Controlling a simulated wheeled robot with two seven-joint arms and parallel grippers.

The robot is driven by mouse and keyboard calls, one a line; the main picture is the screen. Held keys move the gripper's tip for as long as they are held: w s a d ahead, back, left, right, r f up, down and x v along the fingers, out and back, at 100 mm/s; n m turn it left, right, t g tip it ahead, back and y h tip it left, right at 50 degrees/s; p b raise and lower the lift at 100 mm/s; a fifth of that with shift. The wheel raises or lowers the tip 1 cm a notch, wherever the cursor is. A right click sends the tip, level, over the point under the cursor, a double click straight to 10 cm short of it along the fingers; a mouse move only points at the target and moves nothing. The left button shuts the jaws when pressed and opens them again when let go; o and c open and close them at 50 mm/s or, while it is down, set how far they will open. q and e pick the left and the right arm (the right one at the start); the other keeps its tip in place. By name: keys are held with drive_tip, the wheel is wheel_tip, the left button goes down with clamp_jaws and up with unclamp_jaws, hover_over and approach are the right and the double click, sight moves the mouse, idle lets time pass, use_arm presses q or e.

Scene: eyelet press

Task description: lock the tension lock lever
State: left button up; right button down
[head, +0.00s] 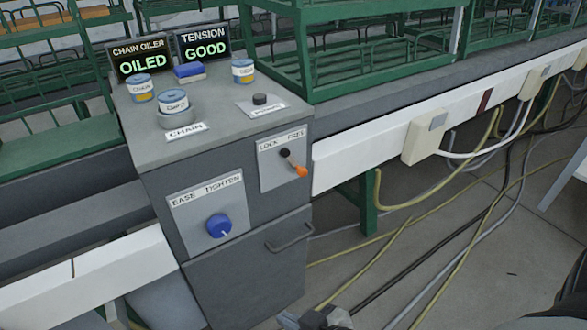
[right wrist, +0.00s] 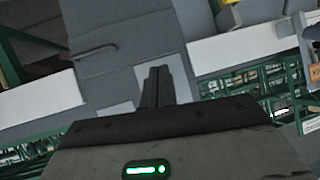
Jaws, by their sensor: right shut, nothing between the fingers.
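The tension lock lever (head: 300,171) has a black pivot and an orange knob. It is on a light plate (head: 270,171) marked LOCK at left and FREE at right, on the front of the grey cabinet. The lever slants down to the right, toward the FREE side. My right gripper (head: 325,318) is partly in view at the bottom edge of the head view, below and apart from the lever. In the right wrist view its black fingers (right wrist: 157,84) are together and empty, with the grey cabinet behind. The lever cannot be made out there. My left gripper is not in view.
A blue knob (head: 218,226) is on the EASE TIGHTEN plate, lower left of the lever. A bar handle (head: 290,236) sticks out below. Cans stand on the cabinet top. The display (head: 203,44) reads TENSION GOOD. Cables (head: 400,254) lie on the floor at right.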

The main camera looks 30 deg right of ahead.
drive_tip(key=shift+f, duration=0.1)
use_arm(q)
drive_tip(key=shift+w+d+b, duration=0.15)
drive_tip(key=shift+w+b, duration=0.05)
drive_tip(key=shift+b, duration=0.4)
use_arm(e)
drive_tip(key=w+d+r+t+h, duration=0.1)
drive_tip(key=w+d+r+t, duration=0.1)
drive_tip(key=w+d+r, duration=0.5)
drive_tip(key=w+d+r+t+h, duration=0.1)
drive_tip(key=w+d+r+t, duration=0.2)
drive_tip(key=w+d+r, duration=0.4)
drive_tip(key=d+r, duration=0.3)
drive_tip(key=d, duration=0.1)
drive_tip(key=shift+d+m, duration=0.35)
drive_tip(key=shift+m, duration=0.05)
drive_tip(key=shift+w+f, duration=0.1)
drive_tip(key=shift+w, duration=0.05)
approach(295, 164)
drive_tip(key=w+r, duration=0.4)
drive_tip(key=w, duration=0.1)
use_arm(q)
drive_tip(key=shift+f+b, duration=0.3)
drive_tip(key=shift+b, duration=0.15)
use_arm(e)
drive_tip(key=f, duration=0.4)
drive_tip(key=shift+s+f, duration=0.15)
drive_tip(key=shift+s, duration=0.05)
